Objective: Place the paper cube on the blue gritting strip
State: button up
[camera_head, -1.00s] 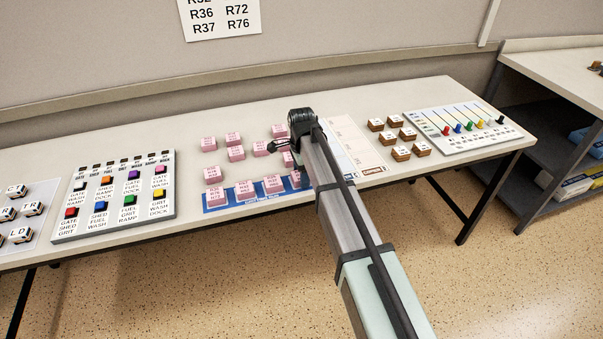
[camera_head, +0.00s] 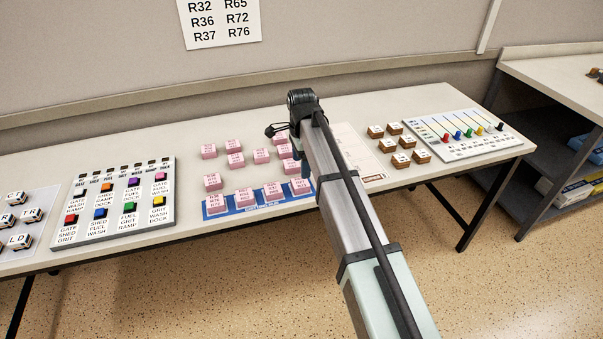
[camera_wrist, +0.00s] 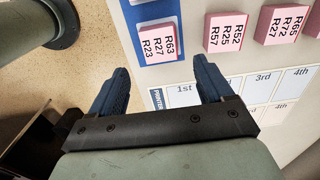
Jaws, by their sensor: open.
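The blue gritting strip (camera_head: 245,208) lies along the table's front edge in the head view, with a row of several pink paper cubes on it. The right-end cube (camera_head: 299,186) sits on the strip; in the wrist view a cube marked R63 R27 R23 (camera_wrist: 159,43) rests on the strip's blue surface (camera_wrist: 147,14). My gripper (camera_wrist: 161,70) is open and empty above the table, its blue fingers apart with that cube beyond the tips. In the head view my arm hides most of the fingers. Which paper cube the task means cannot be told.
More pink cubes (camera_head: 234,160) stand loose behind the strip. A pale printed card (camera_head: 350,150) lies to the right, partly behind my arm. Brown blocks (camera_head: 403,160) and a slider panel (camera_head: 455,133) stand farther right; a button panel (camera_head: 115,205) stands left.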

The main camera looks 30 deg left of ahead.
jog(key=shift+r, duration=2.15)
